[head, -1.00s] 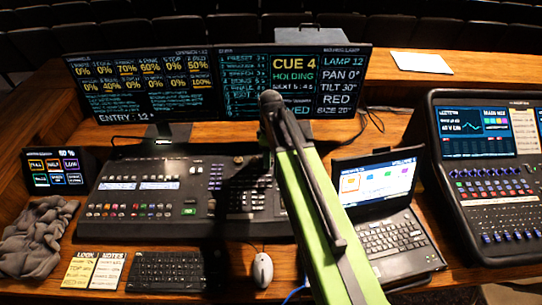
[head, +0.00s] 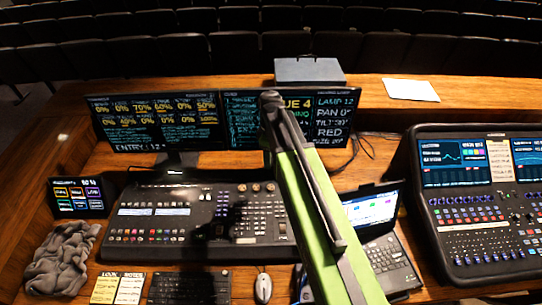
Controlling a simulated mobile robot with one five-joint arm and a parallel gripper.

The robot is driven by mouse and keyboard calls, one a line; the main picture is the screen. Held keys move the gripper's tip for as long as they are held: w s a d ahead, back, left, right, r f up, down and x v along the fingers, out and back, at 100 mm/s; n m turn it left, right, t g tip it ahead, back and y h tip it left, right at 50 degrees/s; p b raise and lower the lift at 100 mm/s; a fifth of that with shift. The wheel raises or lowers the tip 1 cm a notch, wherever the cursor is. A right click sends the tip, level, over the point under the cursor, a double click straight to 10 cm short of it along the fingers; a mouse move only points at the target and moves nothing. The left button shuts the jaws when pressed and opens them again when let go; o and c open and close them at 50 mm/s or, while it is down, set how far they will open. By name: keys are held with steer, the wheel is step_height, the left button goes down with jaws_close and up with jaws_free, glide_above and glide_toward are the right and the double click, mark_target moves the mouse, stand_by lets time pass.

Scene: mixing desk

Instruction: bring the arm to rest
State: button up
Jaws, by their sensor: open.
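My green arm (head: 322,215) rises from the bottom edge, right of centre, and leans up and left over the desk. Its dark upper joint (head: 272,108) stands in front of the right-hand monitor and covers part of its text. My gripper does not show, and I cannot see anything held. The arm hides part of the desk between the lighting console (head: 190,225) and the laptop (head: 372,209).
Two monitors (head: 150,146) stand behind the console, with a grey box (head: 309,71) behind them. An audio mixer (head: 480,215) is at right. A crumpled grey cloth (head: 62,262), cards (head: 118,290), keyboard (head: 188,288) and mouse (head: 263,288) lie in front. Paper (head: 410,89) lies on the back ledge.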

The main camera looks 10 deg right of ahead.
stand_by(0.4)
steer(key=s+f+m+b, duration=0.1)
steer(key=s+f+b, duration=0.2)
steer(key=s+f+m+b, duration=0.2)
steer(key=s+f+b, duration=0.1)
steer(key=f+b, duration=0.1)
steer(key=s+f+m+b, duration=0.1)
steer(key=s+f+b, duration=0.2)
steer(key=f+b, duration=0.1)
steer(key=shift+a+f+m, duration=0.1)
steer(key=shift+f+m, duration=0.05)
steer(key=shift+m, duration=0.25)
steer(key=s+m, duration=0.1)
steer(key=m, duration=0.1)
steer(key=s+m, duration=0.1)
steer(key=m, duration=0.1)
steer(key=shift+s+r, duration=0.2)
steer(key=shift+s, duration=0.15)
steer(key=shift+m, duration=1.6)
